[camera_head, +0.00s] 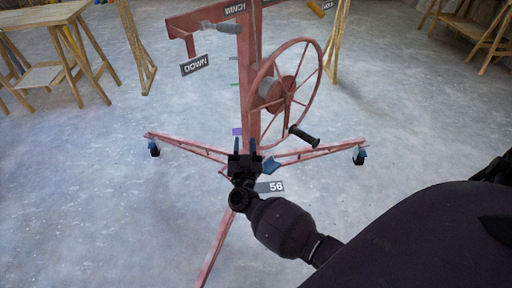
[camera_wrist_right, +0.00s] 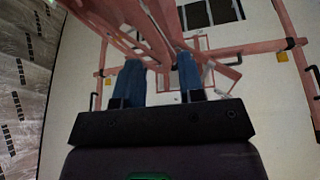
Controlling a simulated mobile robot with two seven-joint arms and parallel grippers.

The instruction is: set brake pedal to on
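The red panel lift stands ahead, with its mast (camera_head: 249,75) upright and legs spread on the floor. My right gripper (camera_head: 245,146) is in front of the lower mast. Its two blue fingers stand apart, also in the right wrist view (camera_wrist_right: 159,82), with nothing clearly held between them. A blue pedal-like part (camera_head: 271,166) shows just right of the gripper, beside the mast base. I cannot tell whether it touches the gripper or how it is set. Blue parts also show on the left caster (camera_head: 154,148) and right caster (camera_head: 359,155). My left gripper is not in view.
A winch wheel (camera_head: 289,92) with a black handle (camera_head: 302,136) is above and right of the gripper. A "DOWN" sign (camera_head: 195,65) hangs at upper left. The front leg (camera_head: 215,250) runs toward me. A wooden table (camera_head: 50,25) is far left; open floor surrounds the lift.

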